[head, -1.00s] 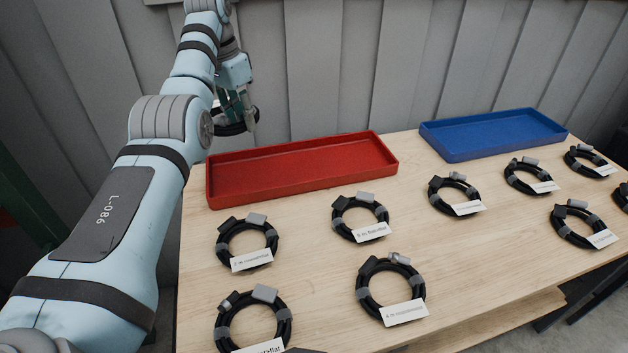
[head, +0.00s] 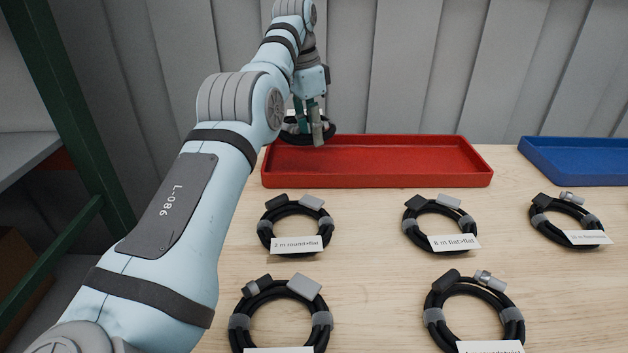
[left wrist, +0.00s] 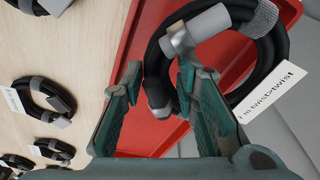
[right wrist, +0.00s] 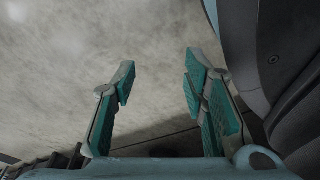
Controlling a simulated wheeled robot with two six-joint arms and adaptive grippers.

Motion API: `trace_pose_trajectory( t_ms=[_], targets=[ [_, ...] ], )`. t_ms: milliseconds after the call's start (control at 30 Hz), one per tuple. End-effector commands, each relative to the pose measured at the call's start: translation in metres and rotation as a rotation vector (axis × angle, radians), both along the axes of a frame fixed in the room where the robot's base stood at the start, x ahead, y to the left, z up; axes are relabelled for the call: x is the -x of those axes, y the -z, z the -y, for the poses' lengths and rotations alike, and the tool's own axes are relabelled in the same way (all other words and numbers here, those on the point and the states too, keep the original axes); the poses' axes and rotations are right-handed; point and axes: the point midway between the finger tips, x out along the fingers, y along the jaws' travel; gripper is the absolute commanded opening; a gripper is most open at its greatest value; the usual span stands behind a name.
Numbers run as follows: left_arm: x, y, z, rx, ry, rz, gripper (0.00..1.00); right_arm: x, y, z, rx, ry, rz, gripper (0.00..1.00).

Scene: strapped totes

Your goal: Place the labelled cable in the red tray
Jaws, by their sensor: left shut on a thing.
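My left gripper (head: 313,128) is shut on a coiled black cable (head: 290,136) above the back left part of the red tray (head: 380,180). In the left wrist view the held cable (left wrist: 264,54) hangs at the fingertips (left wrist: 160,74), with grey connectors and a white label (left wrist: 265,100) reading "7 m twist>twist". The red tray (left wrist: 128,45) lies behind it there. The tray's visible floor is empty. My right gripper (right wrist: 158,78) shows only in the right wrist view, open and empty, over a grey floor.
A blue tray (head: 580,165) stands to the right. Several other labelled coils lie in rows before the trays, such as the "8 m flat>flat" coil (head: 440,226) and a round>flat coil (head: 296,226). A green post (head: 75,110) stands at the left. A grey wall is behind the table.

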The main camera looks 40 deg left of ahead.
Motion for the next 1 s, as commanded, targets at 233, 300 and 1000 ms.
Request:
trace_pose_trajectory(
  t_ms=[233,300,1000],
  targets=[
    [0.001,0.039,-0.001,0.002,-0.002,-0.002,0.0,-0.047,0.002,-0.019,-0.039,0.024,0.062,0.4],
    [0.001,0.04,-0.001,0.0,-0.002,0.0,0.0,-0.052,-0.002,-0.021,-0.041,0.022,0.063,0.4],
    [0.001,0.077,-0.001,0.002,-0.003,-0.002,0.0,-0.08,-0.064,-0.031,-0.036,-0.032,0.025,0.4]
  ],
)
